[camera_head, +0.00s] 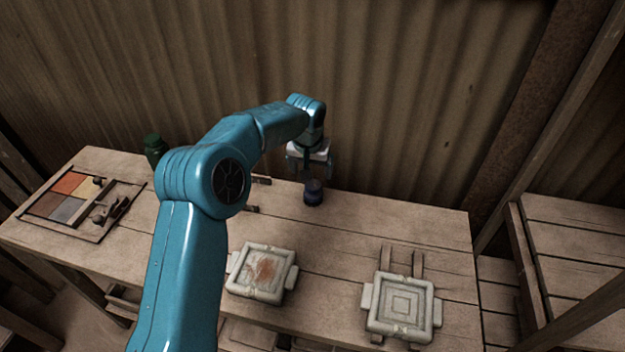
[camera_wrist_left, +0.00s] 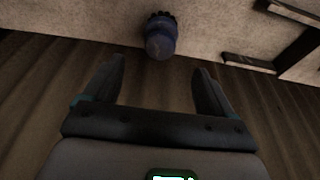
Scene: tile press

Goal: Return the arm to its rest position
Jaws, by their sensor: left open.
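My left arm comes in from the lower left in the head view and reaches over the bench (camera_head: 430,230) toward the back wall. My left gripper (camera_head: 310,172) is open just above and behind a small dark blue jar (camera_head: 313,194) on the bench. In the left wrist view, the jar (camera_wrist_left: 161,36) stands beyond the two spread fingertips of the gripper (camera_wrist_left: 160,75), with nothing between the fingers. My right gripper does not show.
A pale mould with a reddish patch (camera_head: 262,272) and a pale mould with nested squares (camera_head: 402,305) lie near the front. A tray of coloured squares (camera_head: 72,205) lies left, near a green bottle (camera_head: 154,150). A corrugated wall (camera_head: 420,90) stands close behind.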

